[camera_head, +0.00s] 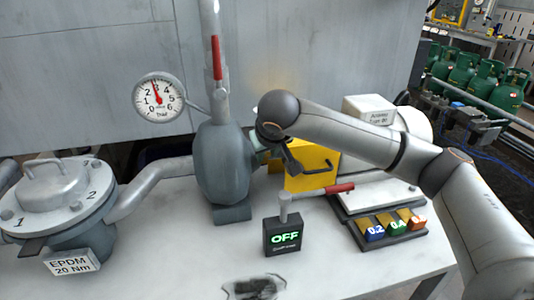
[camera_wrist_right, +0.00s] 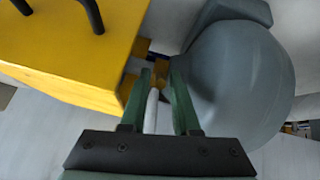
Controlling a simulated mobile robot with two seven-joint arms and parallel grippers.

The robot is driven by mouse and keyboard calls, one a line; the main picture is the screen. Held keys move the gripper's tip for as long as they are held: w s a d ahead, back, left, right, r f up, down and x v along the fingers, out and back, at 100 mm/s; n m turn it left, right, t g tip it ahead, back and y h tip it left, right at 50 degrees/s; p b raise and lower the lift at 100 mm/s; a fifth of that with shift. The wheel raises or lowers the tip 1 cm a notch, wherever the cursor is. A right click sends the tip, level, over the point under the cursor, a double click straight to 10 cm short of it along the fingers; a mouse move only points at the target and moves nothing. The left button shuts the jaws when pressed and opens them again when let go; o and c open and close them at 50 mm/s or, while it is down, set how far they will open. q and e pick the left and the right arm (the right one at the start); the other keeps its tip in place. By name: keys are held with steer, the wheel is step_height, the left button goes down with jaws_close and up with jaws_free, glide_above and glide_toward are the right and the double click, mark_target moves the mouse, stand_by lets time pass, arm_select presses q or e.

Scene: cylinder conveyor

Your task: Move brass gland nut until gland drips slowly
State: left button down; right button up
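The grey pump (camera_head: 222,165) stands on the bench, with the yellow box (camera_head: 308,165) and its black handle to its right. My right gripper (camera_head: 257,146) reaches into the gap between them. In the right wrist view its two green fingers (camera_wrist_right: 161,75) stand a little apart beside the rounded grey pump body (camera_wrist_right: 235,85). Brass-coloured parts, likely the gland nut (camera_wrist_right: 158,79), show between and beside the fingertips. A pale rod also lies between the fingers. I cannot tell whether the fingers touch the nut. The gland's drip is not visible. My left gripper is out of view.
A dial gauge (camera_head: 158,100) reads between 2 and 3. A black box (camera_head: 283,236) shows OFF beneath a red-handled lever (camera_head: 325,191). A tray (camera_head: 385,245) holds tiles including 0.2 and 0.4. A lidded vessel (camera_head: 60,205) stands left. The bench's front middle has a dark patch.

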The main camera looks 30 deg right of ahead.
steer(key=v, duration=1.1)
steer(key=shift+s+r, duration=0.2)
steer(key=shift+r, duration=0.1)
steer(key=shift+a, duration=0.1)
